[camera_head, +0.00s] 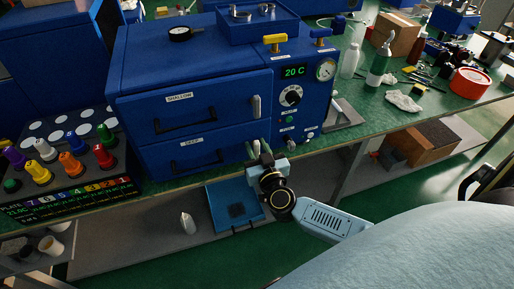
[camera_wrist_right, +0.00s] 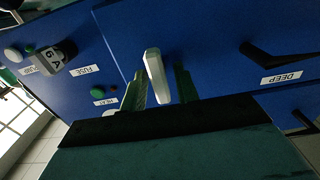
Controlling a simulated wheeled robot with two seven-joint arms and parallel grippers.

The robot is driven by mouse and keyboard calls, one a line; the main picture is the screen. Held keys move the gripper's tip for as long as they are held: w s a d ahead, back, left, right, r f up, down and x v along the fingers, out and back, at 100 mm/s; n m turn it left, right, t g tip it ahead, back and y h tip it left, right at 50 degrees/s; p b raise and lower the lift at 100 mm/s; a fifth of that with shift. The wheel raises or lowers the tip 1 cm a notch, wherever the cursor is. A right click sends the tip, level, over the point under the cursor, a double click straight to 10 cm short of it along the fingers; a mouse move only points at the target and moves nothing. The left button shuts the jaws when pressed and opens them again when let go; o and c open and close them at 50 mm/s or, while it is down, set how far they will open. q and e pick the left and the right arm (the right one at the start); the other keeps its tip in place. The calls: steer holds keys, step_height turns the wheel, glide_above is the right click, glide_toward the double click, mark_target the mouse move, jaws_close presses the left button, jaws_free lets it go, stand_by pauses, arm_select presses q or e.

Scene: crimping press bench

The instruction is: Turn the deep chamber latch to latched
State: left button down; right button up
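The deep chamber (camera_head: 190,160) is the lower drawer front of the blue press cabinet, with a black handle and a DEEP label. Its pale latch lever (camera_wrist_right: 156,76) shows in the right wrist view, running nearly up and down with a slight tilt. My right gripper (camera_head: 256,149) is at the right end of the deep front and partly hides the latch there. In the right wrist view its two fingers (camera_wrist_right: 160,88) stand apart on either side of the lever, with gaps visible. The fingers are open. My left gripper is not in view.
The shallow chamber latch (camera_head: 256,106) stands upright just above. A control panel with a dial (camera_head: 290,95) and small buttons lies to the right. A rack of coloured knobs (camera_head: 70,160) is at left. A blue tray (camera_head: 228,197) lies below.

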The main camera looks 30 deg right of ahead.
jaws_close()
steer(key=shift+m, duration=0.3)
steer(key=m+p, duration=0.2)
steer(key=m, duration=0.1)
steer(key=shift+s, duration=0.1)
steer(key=m, duration=0.3)
steer(key=shift+d+f+m, duration=0.1)
steer(key=shift+d+m, duration=0.05)
steer(key=shift+m, duration=0.15)
steer(key=m, duration=0.4)
steer(key=shift+d+f+m, duration=0.1)
steer(key=shift+m, duration=0.2)
steer(key=m+b, duration=0.1)
steer(key=m, duration=0.4)
steer(key=shift+f+m, duration=0.15)
steer(key=shift+m, duration=0.55)
steer(key=shift+o, duration=0.7)
jaws_free()
